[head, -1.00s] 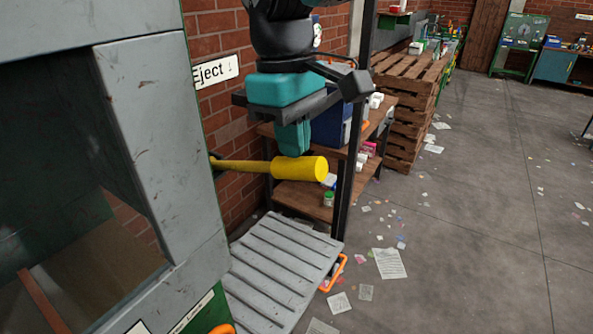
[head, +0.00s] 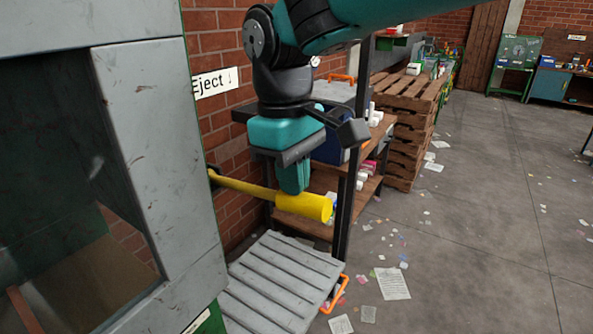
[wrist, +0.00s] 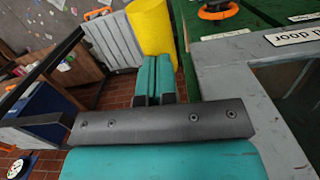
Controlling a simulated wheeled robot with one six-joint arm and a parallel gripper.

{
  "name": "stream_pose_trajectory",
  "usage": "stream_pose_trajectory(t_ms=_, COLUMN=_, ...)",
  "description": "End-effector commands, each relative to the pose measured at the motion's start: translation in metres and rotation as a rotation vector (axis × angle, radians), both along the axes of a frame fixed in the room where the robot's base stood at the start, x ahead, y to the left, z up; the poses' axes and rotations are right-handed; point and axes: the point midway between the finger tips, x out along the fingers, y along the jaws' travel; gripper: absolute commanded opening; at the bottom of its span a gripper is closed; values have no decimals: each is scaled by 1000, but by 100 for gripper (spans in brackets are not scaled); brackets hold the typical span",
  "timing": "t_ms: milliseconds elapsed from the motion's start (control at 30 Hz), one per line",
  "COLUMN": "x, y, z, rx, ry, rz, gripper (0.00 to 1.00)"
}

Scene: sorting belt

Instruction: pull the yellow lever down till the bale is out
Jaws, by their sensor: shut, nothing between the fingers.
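The yellow lever (head: 255,192) sticks out to the right from the side of the grey and green baler (head: 150,130), below the "Eject ↓" sign (head: 215,82). It slopes down toward its thick grip end. My gripper (head: 293,190) is shut and empty, with its teal fingers pointing down at the top of the lever beside the thick grip. In the wrist view the shut fingers (wrist: 154,72) reach toward the yellow grip (wrist: 152,28); they look to be at it, but contact is hard to tell. I see no bale outside the baler.
A grey slatted ramp (head: 280,280) lies below the lever, with an orange handle (head: 338,293) at its edge. A wooden shelf rack (head: 312,226) stands behind the lever. Stacked pallets (head: 405,130) are farther back. The floor at right is open, with scattered paper.

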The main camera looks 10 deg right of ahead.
Motion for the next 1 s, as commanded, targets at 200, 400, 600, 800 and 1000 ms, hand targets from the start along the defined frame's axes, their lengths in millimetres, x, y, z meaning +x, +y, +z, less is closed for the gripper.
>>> stream_pose_trajectory(t_ms=200, x=0, y=0, z=1, rx=0, ry=0, rz=0, gripper=0)
stream_pose_trajectory(t_ms=400, x=14, y=16, z=15, rx=-1, ry=1, rz=1, gripper=0)
stream_pose_trajectory(t_ms=600, x=20, y=23, z=11, rx=-1, ry=1, rz=1, gripper=0)
stream_pose_trajectory(t_ms=800, x=20, y=23, z=11, rx=0, ry=0, rz=1, gripper=0)
stream_pose_trajectory(t_ms=1000, x=22, y=24, z=26, rx=3, ry=-4, rz=0, gripper=0)
